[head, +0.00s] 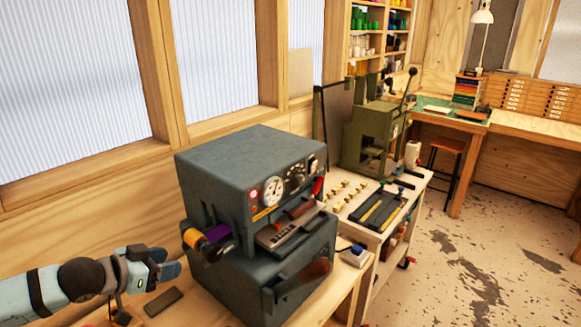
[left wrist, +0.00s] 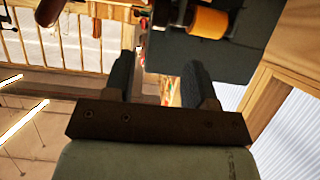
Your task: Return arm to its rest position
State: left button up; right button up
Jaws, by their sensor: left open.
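My left arm comes in from the lower left in the head view. Its gripper (head: 172,268) is just left of the dark grey machine and apart from the foil rolls. In the left wrist view the two dark fingers of the gripper (left wrist: 157,78) stand apart with nothing between them. A gold-orange foil roll (head: 191,239) sits on the machine's left side, with a purple foil roll (head: 217,233) beside it. The gold-orange roll also shows at the top of the left wrist view (left wrist: 208,22). My right gripper is not in view.
The dark grey machine (head: 243,160) with a gauge stands on a wooden bench. A dark flat block (head: 163,301) lies on the bench near my left gripper. A green press (head: 372,140) and a black tray (head: 383,208) are on a cart to the right. Open floor lies farther right.

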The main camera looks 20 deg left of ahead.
pick_arm(q)
jog(key=s+d+f+n, duration=0.15)
jog(key=s+f, duration=0.25)
jog(key=f, duration=0.8)
jog(key=s+d+f+y, duration=0.1)
jog(key=s+d+f, duration=0.5)
jog(key=d+f, duration=0.2)
jog(key=s+d+f+g+y, duration=0.1)
jog(key=s+d+f, duration=0.4)
jog(key=d, duration=0.6)
notch_tip(320, 180, down, 3)
jog(key=shift+s+d+r, duration=0.15)
jog(key=shift+s+d, duration=0.2)
jog(key=shift+s, duration=0.05)
